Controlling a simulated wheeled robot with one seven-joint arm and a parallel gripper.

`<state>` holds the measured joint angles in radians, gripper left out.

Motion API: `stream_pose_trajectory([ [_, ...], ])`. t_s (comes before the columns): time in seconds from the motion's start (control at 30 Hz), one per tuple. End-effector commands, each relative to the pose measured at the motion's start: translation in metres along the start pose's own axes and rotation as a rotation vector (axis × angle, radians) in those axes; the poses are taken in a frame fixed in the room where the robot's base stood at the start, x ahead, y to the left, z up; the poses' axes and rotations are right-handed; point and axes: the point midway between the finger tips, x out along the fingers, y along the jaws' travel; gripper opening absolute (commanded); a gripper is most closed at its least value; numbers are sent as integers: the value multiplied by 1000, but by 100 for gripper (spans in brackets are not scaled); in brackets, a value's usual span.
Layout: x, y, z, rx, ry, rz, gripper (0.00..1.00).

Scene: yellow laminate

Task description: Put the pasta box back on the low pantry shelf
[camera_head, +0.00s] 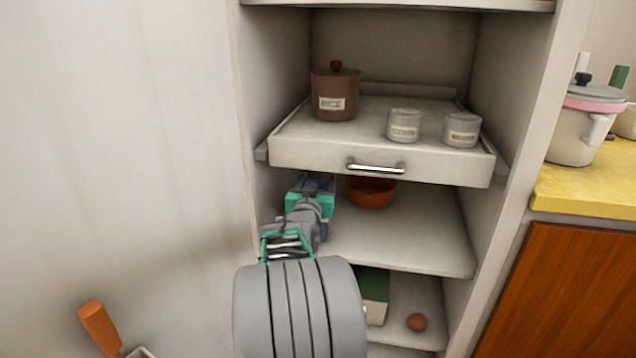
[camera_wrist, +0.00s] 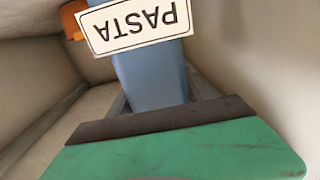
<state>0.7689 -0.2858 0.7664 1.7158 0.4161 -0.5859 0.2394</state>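The pasta box is blue with a white PASTA label. In the wrist view the box (camera_wrist: 150,78) is just beyond my gripper's green finger with its brown pad, and the label reads upside down. In the head view my gripper (camera_head: 312,190) reaches into the pantry compartment under the pull-out drawer, at its left side. A small bluish sliver beside it may be the box. The low pantry shelf (camera_head: 415,240) is the pale board under my gripper. Only one finger shows clearly in the wrist view, so its grip on the box is unclear.
A brown bowl (camera_head: 371,192) stands right of my gripper, towards the back. The drawer (camera_head: 290,150) overhead holds a rice canister (camera_head: 335,95) and two jars. A green-and-white item (camera_head: 375,290) and a brown egg-like object (camera_head: 417,322) lie below. The shelf's right side is clear.

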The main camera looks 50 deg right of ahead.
Motion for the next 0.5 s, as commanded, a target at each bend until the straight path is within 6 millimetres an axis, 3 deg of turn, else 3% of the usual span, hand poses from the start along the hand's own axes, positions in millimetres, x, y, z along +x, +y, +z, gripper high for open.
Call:
stream_pose_trajectory([
  [0.33,0,0,0,0,0,0,62],
  [0.5,0,0,0,0,0,0,76],
])
